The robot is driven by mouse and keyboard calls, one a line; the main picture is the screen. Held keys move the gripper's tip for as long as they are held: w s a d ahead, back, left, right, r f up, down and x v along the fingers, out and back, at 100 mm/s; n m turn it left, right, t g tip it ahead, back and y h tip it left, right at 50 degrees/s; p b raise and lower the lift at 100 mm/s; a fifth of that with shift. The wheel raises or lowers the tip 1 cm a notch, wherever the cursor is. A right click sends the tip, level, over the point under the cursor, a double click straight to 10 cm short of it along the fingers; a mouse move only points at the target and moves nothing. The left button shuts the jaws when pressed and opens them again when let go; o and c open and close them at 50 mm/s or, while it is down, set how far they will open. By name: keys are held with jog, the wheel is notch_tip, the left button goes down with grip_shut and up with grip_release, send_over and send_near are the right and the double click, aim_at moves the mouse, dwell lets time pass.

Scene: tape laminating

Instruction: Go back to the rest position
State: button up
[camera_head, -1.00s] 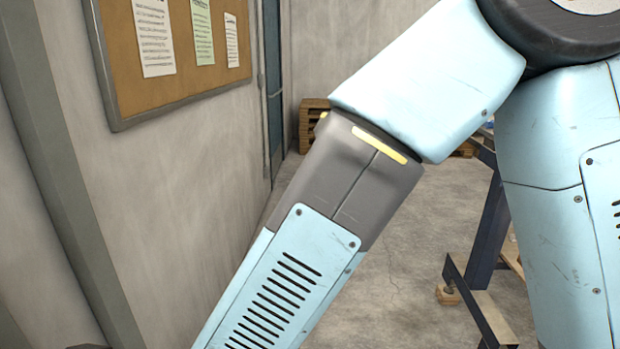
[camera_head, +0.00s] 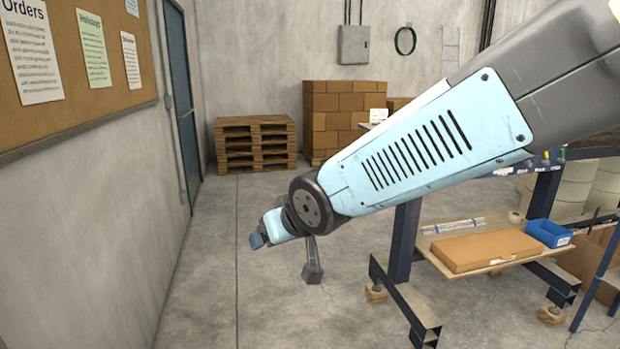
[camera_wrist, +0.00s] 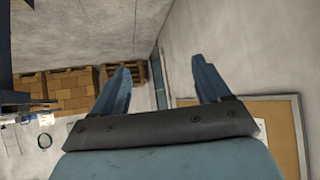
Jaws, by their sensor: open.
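My gripper (camera_wrist: 163,88) shows in the wrist view with its two blue fingers spread wide apart and nothing between them. In the head view my arm reaches from the upper right down to the left. Its end, with my gripper (camera_head: 256,240), hangs over bare floor between the left wall and the workbench. The fingers are small and partly turned away there.
The workbench frame (camera_head: 405,240) stands at right, with a lower shelf holding a flat cardboard box (camera_head: 486,249) and a blue bin (camera_head: 548,232). Pallets (camera_head: 255,142) and stacked cartons (camera_head: 338,115) stand at the back. A corkboard (camera_head: 85,100) hangs on the left wall.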

jog(key=d+r+m+h, duration=0.2)
jog(key=d, duration=0.8)
jog(key=s+d+r+m+g+h, duration=0.1)
jog(key=s+d, duration=0.4)
jog(key=d, duration=0.5)
jog(key=s+d+r+m+g+h, duration=0.1)
jog(key=s+d+r+m+h, duration=0.1)
jog(key=d, duration=0.8)
jog(key=s+m, duration=0.1)
jog(key=s, duration=0.1)
jog(key=shift+s+d+m+h, duration=0.3)
jog(key=shift+s+d+m, duration=0.1)
